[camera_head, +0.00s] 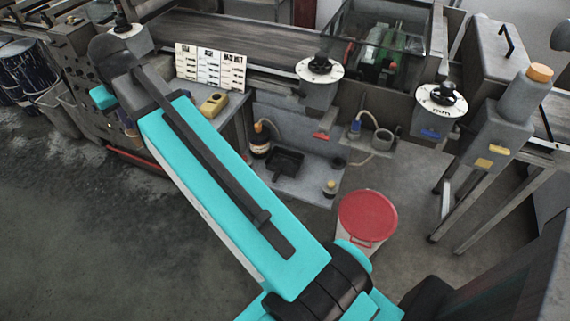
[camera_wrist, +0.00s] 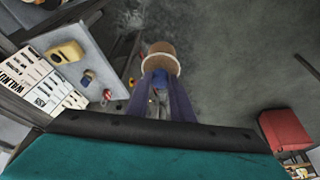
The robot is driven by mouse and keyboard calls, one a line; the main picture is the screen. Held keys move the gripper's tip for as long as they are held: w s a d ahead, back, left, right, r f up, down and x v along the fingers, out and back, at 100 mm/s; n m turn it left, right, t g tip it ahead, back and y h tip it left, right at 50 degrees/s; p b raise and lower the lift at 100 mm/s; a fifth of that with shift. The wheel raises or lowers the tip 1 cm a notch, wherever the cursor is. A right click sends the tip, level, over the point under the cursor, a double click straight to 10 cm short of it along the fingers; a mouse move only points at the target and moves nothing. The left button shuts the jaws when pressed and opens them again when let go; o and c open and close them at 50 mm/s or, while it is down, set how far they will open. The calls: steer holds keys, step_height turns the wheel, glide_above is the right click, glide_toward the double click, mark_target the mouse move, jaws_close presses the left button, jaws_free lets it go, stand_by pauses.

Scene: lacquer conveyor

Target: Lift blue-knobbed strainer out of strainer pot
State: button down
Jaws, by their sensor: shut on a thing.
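In the wrist view, my gripper (camera_wrist: 161,98) is shut, with a small blue piece between its dark fingers that looks like the knob of the blue-knobbed strainer (camera_wrist: 161,56). Just beyond the fingertips is its round brown body with a pale rim. It appears over the grey floor, beside the bench at left. How high it is held cannot be told.
The bench in the wrist view carries a yellow box (camera_wrist: 65,52) and sample boards (camera_wrist: 38,84). In the head view are the conveyor (camera_head: 220,42), a red-lidded bucket (camera_head: 367,216) and dark drums (camera_head: 28,65) at far left. The floor at lower left is clear.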

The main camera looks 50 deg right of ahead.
steer(key=s+f, duration=0.5)
steer(key=f, duration=0.1)
steer(key=shift+a+f, duration=0.3)
steer(key=shift+a, duration=0.05)
steer(key=shift+a, duration=0.15)
